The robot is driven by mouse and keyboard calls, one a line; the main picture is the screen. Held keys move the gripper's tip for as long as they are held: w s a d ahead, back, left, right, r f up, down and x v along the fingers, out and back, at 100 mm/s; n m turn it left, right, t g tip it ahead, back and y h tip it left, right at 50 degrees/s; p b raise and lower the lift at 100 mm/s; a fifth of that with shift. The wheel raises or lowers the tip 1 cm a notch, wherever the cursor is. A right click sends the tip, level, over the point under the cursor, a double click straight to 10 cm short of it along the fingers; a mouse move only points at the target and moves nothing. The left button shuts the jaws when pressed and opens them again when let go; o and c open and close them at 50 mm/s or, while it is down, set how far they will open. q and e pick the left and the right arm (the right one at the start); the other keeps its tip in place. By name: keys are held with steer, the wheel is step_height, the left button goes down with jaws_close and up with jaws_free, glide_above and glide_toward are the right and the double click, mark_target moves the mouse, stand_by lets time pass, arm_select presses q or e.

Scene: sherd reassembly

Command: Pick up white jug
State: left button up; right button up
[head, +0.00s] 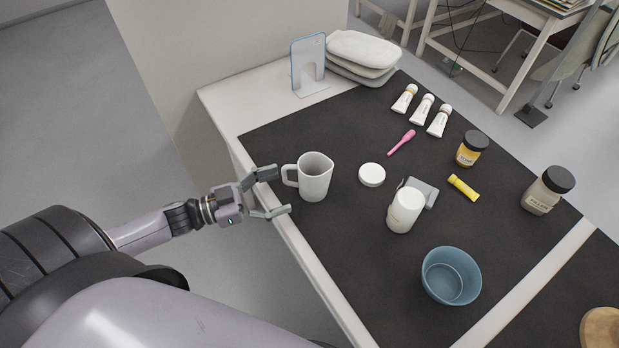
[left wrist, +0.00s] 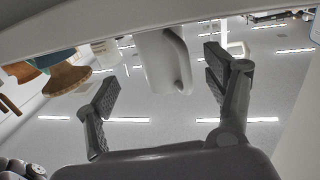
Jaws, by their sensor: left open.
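The white jug (head: 316,178) stands upright on the black mat near the table's left edge, with its handle toward my left gripper. My left gripper (head: 277,192) is open and empty at the table edge, just left of the jug, its fingers pointing toward the handle. In the left wrist view, the jug (left wrist: 160,62) and its handle show beyond and between the two spread fingers of the left gripper (left wrist: 160,85), apart from them. My right gripper is not in view.
The black mat (head: 340,240) also holds a white lid (head: 372,175), a white bottle (head: 405,210), a blue bowl (head: 451,276), a pink tool (head: 401,142), several white tubes and two dark-lidded jars. Mat in front of the jug is clear.

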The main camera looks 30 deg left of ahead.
mark_target(300, 183)
arm_select(q)
steer(key=shift+p+x, duration=0.3)
steer(key=shift+x, duration=3.15)
steer(key=shift+f, duration=0.1)
steer(key=shift+c, duration=0.2)
steer(key=c, duration=1.3)
steer(key=shift+c, duration=0.6)
